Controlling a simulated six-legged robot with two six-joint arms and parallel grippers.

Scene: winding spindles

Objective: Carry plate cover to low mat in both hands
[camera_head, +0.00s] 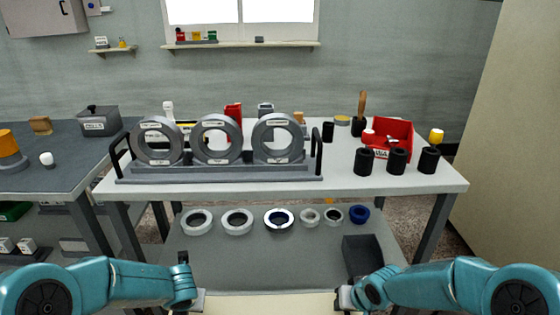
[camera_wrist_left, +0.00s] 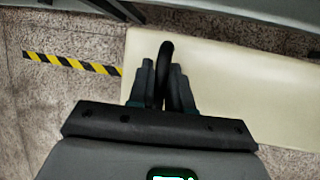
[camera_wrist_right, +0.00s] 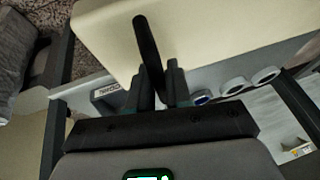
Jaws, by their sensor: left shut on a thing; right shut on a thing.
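The plate cover is a cream flat panel (camera_head: 268,304), low at the bottom edge of the head view between my grippers. It fills much of the left wrist view (camera_wrist_left: 225,90) and the upper part of the right wrist view (camera_wrist_right: 205,35). My left gripper (camera_head: 187,288) is shut on a black bar handle (camera_wrist_left: 166,58) at one end of the cover. My right gripper (camera_head: 346,294) is shut on a matching black handle (camera_wrist_right: 147,42) at the other end. I cannot make out the low mat for sure.
A white-topped workbench (camera_head: 400,188) stands ahead, with a grey stand (camera_head: 215,173) of three big rings. Its lower shelf (camera_head: 270,255) bears several small rings and a dark box (camera_head: 362,258). Yellow-black floor tape (camera_wrist_left: 70,64) lies beside the cover. A dark table (camera_head: 40,178) stands left.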

